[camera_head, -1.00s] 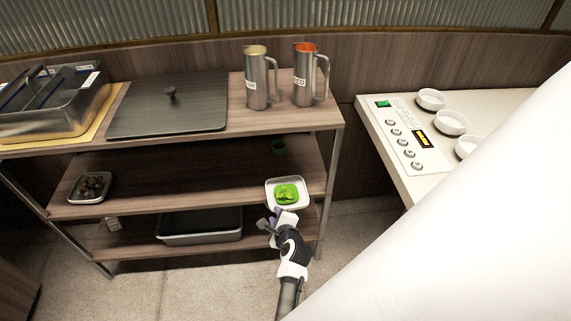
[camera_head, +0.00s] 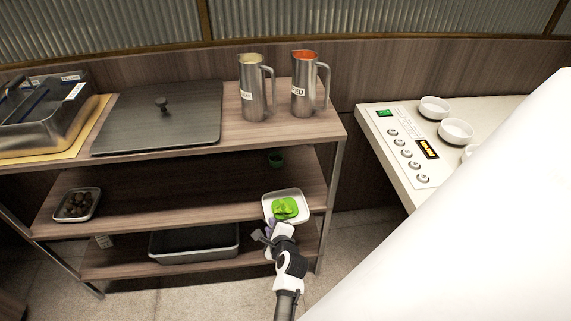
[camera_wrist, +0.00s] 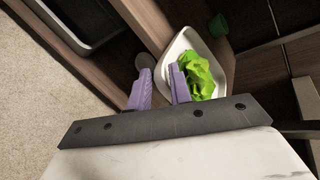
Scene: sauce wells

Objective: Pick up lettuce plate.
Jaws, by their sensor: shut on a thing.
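The lettuce plate (camera_head: 303,212) is a small white square dish with bright green lettuce (camera_head: 285,208) in it. It is at the right end of the middle shelf, near the front edge, in the head view. My gripper (camera_head: 270,233) is at the dish's near side. In the wrist view, the white dish (camera_wrist: 228,62) lies beyond the purple fingers, with the lettuce (camera_wrist: 199,75) behind the right finger. My gripper (camera_wrist: 160,82) is shut on the near rim of the dish, one finger outside and one inside. The fingers hide part of that rim.
The wooden shelf unit (camera_head: 180,208) holds a dish of dark items (camera_head: 77,204) at left and a small green cup (camera_head: 275,159). A grey bin (camera_head: 195,243) is below. Two metal pitchers (camera_head: 254,88) stand on top. A white counter with bowls (camera_head: 456,131) is at right.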

